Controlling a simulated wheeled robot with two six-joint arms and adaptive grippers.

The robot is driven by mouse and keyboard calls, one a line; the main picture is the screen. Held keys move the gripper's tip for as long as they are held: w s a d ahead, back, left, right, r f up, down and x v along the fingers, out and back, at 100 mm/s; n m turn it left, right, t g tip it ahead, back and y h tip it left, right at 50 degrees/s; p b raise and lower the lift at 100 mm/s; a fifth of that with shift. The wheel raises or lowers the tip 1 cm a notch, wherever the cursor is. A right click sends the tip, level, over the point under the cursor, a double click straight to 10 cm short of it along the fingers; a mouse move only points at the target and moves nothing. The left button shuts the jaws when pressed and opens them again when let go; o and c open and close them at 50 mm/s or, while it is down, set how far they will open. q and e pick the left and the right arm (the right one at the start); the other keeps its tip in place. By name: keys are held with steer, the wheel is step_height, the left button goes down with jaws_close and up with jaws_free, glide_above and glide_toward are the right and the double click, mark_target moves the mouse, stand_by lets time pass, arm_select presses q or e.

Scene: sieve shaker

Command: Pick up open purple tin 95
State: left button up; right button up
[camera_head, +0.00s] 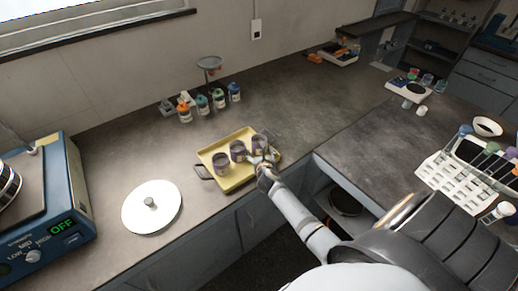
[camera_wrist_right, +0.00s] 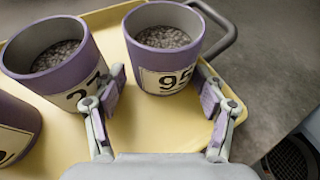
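Three purple tins stand upright in a row on a yellow tray (camera_head: 238,182). The tin labelled 95 (camera_wrist_right: 165,52) is open and holds grey grains in the right wrist view. It appears to be the rightmost tin (camera_head: 259,144) in the head view. My right gripper (camera_head: 264,161) is at the tray's near right part, close to this tin. In the right wrist view its fingers (camera_wrist_right: 162,88) are spread apart, one on each side of tin 95's near face, with nothing clamped. My left gripper is not in view.
A second open tin (camera_wrist_right: 55,55) stands close left of tin 95, by the left finger. A white round lid (camera_head: 152,207) lies left of the tray. Several small bottles (camera_head: 203,104) stand behind it. A blue machine (camera_head: 66,200) is at far left.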

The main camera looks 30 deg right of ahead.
jaws_close()
steer(key=shift+r, duration=0.15)
steer(key=shift+r, duration=0.25)
step_height(320, 180, up, 3)
steer(key=shift+s+f+p, duration=0.1)
steer(key=shift+p, duration=0.4)
steer(key=s+a+r, duration=0.2)
steer(key=s+r, duration=0.7)
steer(key=s, duration=0.4)
steer(key=shift+s+a+r, duration=0.25)
steer(key=shift+s+a, duration=0.05)
steer(key=shift+a, duration=0.1)
